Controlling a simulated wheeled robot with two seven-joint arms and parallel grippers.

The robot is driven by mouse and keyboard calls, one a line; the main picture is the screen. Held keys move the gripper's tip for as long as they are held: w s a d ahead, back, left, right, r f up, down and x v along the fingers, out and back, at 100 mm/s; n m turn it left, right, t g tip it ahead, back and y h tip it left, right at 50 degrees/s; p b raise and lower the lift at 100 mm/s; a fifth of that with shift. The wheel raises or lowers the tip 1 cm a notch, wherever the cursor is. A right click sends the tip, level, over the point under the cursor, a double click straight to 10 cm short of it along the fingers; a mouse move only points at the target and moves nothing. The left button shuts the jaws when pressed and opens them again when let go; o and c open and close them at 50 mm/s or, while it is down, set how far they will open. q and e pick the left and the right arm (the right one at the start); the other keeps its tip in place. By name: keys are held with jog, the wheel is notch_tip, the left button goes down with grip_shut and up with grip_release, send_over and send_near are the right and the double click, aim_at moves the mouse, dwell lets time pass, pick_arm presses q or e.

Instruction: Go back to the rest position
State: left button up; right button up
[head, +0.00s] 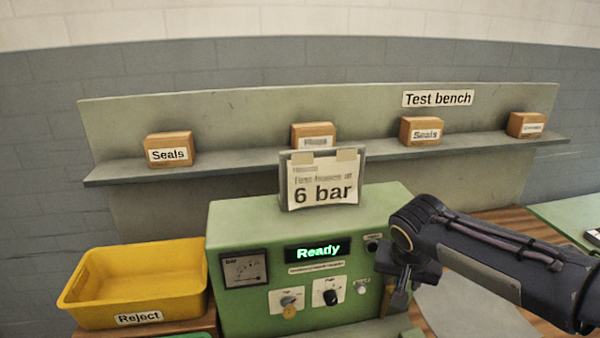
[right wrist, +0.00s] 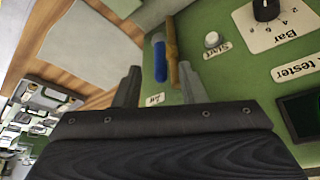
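My right gripper (head: 400,288) is in front of the right end of the green tester (head: 300,215), with its arm coming in from the right. In the right wrist view its two fingers (right wrist: 158,80) stand apart, with no object clearly held. A blue and brass part (right wrist: 160,60) on the tester shows beyond and between the fingertips, next to a small label. I cannot tell whether the fingers touch it. The tester display reads "Ready". My left gripper is not in view.
A yellow Reject bin (head: 135,283) stands left of the tester. A sign reading "6 bar" (head: 323,185) stands on top of the tester. A shelf (head: 240,155) with several small boxes runs behind. A grey mat (head: 470,310) lies on the wooden bench at right.

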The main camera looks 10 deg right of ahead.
jog(key=s+a+f+n+y, duration=0.1)
jog(key=s+a+y, duration=0.1)
jog(key=s, duration=0.4)
jog(key=s+a+f+n+t+y, duration=0.1)
jog(key=s+a+n+y, duration=0.1)
jog(key=s, duration=0.5)
jog(key=s+a+f+n+y, duration=0.1)
jog(key=s+a+f+y, duration=0.1)
jog(key=s, duration=0.4)
jog(key=shift+s+a+n+t, duration=0.2)
jog(key=shift+a+n+t, duration=0.15)
jog(key=shift+a, duration=0.4)
